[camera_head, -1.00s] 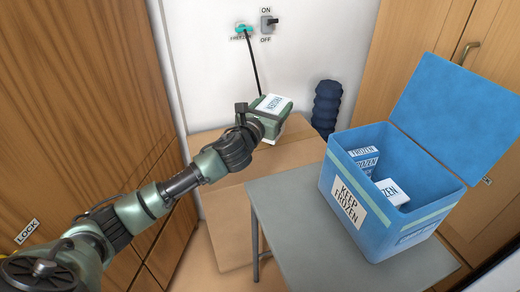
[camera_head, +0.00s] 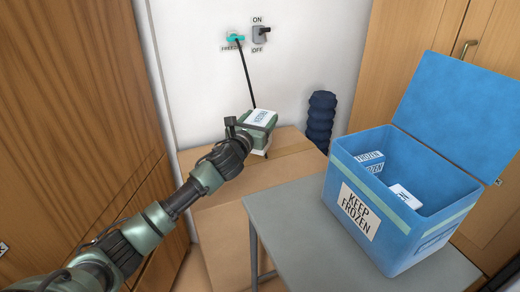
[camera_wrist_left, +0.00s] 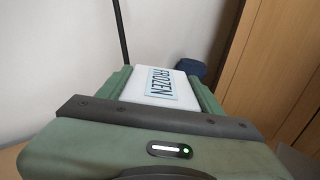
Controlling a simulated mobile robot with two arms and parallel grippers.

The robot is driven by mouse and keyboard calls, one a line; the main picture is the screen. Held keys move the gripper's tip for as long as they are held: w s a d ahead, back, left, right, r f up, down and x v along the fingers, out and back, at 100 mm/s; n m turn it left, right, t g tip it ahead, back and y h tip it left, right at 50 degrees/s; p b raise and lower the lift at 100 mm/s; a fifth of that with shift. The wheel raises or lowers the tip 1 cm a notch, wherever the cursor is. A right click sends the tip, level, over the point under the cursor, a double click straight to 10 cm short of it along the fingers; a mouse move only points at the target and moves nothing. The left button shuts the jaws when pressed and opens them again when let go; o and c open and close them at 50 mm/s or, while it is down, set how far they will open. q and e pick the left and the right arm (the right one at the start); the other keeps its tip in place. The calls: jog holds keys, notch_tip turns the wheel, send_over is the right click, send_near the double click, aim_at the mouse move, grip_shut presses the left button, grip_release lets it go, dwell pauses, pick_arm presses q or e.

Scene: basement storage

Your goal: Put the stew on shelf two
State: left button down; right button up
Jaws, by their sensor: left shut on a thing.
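A white box labelled FROZEN (camera_head: 262,117) is in the jaws of my left gripper (camera_head: 255,131). It is above the brown cardboard box, against the white wall behind; I cannot tell how high. In the left wrist view the white box (camera_wrist_left: 160,84) lies between the green jaws, its FROZEN label facing up. No label in view reads stew. No numbered shelf is in view. My right gripper is not in view.
A blue cool box marked KEEP FROZEN (camera_head: 395,243), lid open, holds FROZEN packages (camera_head: 368,161) on a grey table (camera_head: 300,235). A cardboard box (camera_head: 215,215) stands behind. Wooden doors (camera_head: 70,120) are at left. A freezer plug (camera_head: 235,37) and switch (camera_head: 261,34) are on the wall.

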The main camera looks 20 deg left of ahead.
pick_arm(q)
notch_tip(320, 180, down, 6)
jog(key=shift+r+b, duration=0.1)
jog(key=shift+b, duration=0.8)
notch_tip(320, 180, down, 4)
jog(key=shift+r+b, duration=0.25)
jog(key=shift+b, duration=0.4)
jog(key=shift+r, duration=0.1)
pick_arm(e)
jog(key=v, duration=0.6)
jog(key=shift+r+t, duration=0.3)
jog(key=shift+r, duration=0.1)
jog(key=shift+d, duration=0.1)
pick_arm(q)
jog(key=shift+c, duration=2.3)
grip_release()
jog(key=shift+f, duration=0.2)
jog(key=shift+o, duration=0.9)
jog(key=shift+s+r, duration=0.15)
